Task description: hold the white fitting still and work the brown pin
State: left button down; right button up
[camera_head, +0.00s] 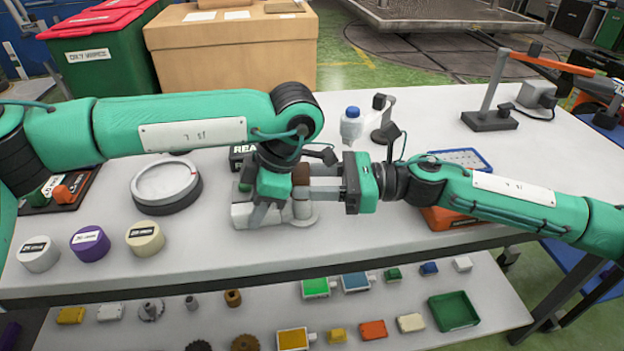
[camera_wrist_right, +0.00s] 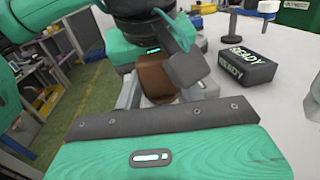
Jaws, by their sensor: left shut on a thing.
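The white fitting (camera_head: 242,216) stands on the table near its middle, partly hidden by my left gripper. My left gripper (camera_head: 262,214) points down and is shut on the fitting. The brown pin (camera_head: 301,207) stands upright at the fitting's right side; its top also shows in the right wrist view (camera_wrist_right: 157,78). My right gripper (camera_head: 312,183) comes level from the right. Its fingers are parted, one on each side of the pin. Whether either finger touches the pin is hard to see.
A black READY block (camera_wrist_right: 247,68) stands just behind the fitting. A round grey dial (camera_head: 166,188) and several labelled round knobs (camera_head: 91,243) are at the left. A small stand with a blue-capped bottle (camera_head: 352,125) is behind my right gripper. An orange tray (camera_head: 449,218) lies under my right arm.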

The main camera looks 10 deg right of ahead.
grip_shut()
jog(key=shift+r, duration=0.15)
